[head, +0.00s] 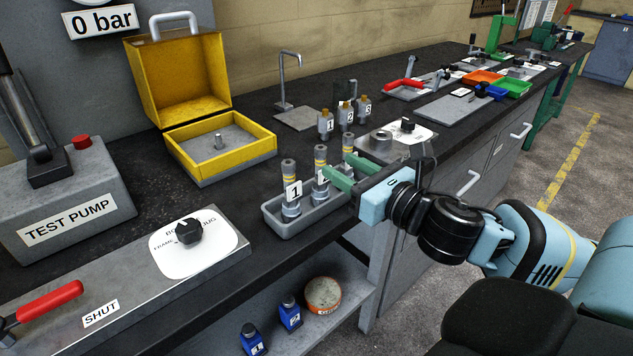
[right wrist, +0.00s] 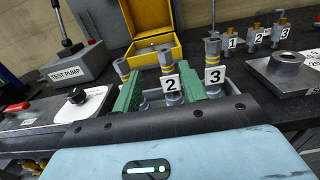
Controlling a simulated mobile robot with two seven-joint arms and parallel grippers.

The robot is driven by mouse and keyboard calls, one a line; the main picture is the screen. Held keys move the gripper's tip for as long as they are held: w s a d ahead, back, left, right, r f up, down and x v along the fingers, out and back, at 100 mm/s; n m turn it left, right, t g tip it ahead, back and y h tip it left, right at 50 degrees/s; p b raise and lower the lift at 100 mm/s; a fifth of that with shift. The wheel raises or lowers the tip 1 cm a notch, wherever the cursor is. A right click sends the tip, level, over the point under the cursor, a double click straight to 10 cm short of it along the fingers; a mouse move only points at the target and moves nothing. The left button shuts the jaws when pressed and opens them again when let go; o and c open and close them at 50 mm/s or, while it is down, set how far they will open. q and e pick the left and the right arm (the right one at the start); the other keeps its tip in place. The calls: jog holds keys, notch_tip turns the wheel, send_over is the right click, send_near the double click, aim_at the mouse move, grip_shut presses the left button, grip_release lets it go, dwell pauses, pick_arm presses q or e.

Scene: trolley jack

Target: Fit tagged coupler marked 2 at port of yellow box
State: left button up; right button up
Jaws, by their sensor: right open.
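The coupler marked 2 (head: 320,163) stands upright in a grey tray (head: 275,222), between those marked 1 (head: 291,175) and 3 (head: 348,145). It is grey with a yellow band. My right gripper (head: 334,165) is open, its green fingers at the coupler marked 2 and partly hiding its tag. In the right wrist view this coupler (right wrist: 168,64) shows between the two fingers (right wrist: 160,80); whether they touch it I cannot tell. The yellow box (head: 245,152) stands open behind, with a metal port (head: 219,142) upright on its grey floor. My left gripper is not in view.
Smaller brass-topped fittings marked 1 (head: 326,125), 2 and 3 stand behind the tray. The test pump (head: 70,205) and a selector panel (head: 193,243) are at left. A round metal fixture (head: 380,141) is right of the tray. Bench lies clear between tray and box.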

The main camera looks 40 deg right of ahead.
aim_at(324, 157)
jog(key=shift+w+a, duration=0.1)
jog(key=shift+w, duration=1.15)
jog(key=w, duration=0.3)
jog(key=shift+w+d+f, duration=0.3)
jog(key=shift+w+a+f+p, duration=0.1)
jog(key=shift+w+p, duration=0.25)
jog(key=shift+w, duration=0.5)
grip_shut()
